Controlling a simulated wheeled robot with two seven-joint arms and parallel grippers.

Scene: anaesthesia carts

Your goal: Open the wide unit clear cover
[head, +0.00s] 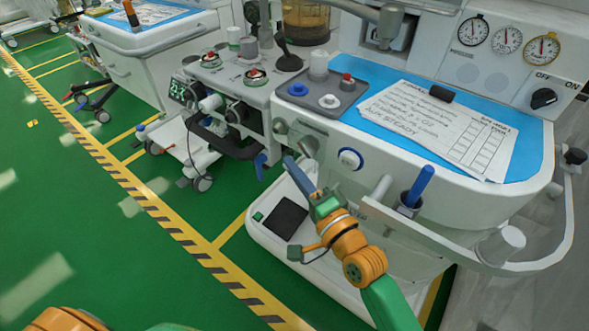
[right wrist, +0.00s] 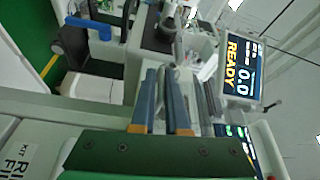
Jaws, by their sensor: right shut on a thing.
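The wide white unit (head: 400,160) with a blue top mat fills the right half of the head view. I cannot make out its clear cover as a separate see-through sheet. My right gripper (head: 297,165) is at the unit's left front corner, below the grey tray. Its two blue-grey fingers also show in the right wrist view (right wrist: 165,98), with a narrow pale strip between them. The gripper is shut on a small part there, whose shape the fingers mostly hide. My left gripper is out of view.
A grey tray (head: 322,91) with small knobs and a paper chart (head: 440,128) lie on top. A monitor (right wrist: 239,68) reads READY. The green floor at left is open.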

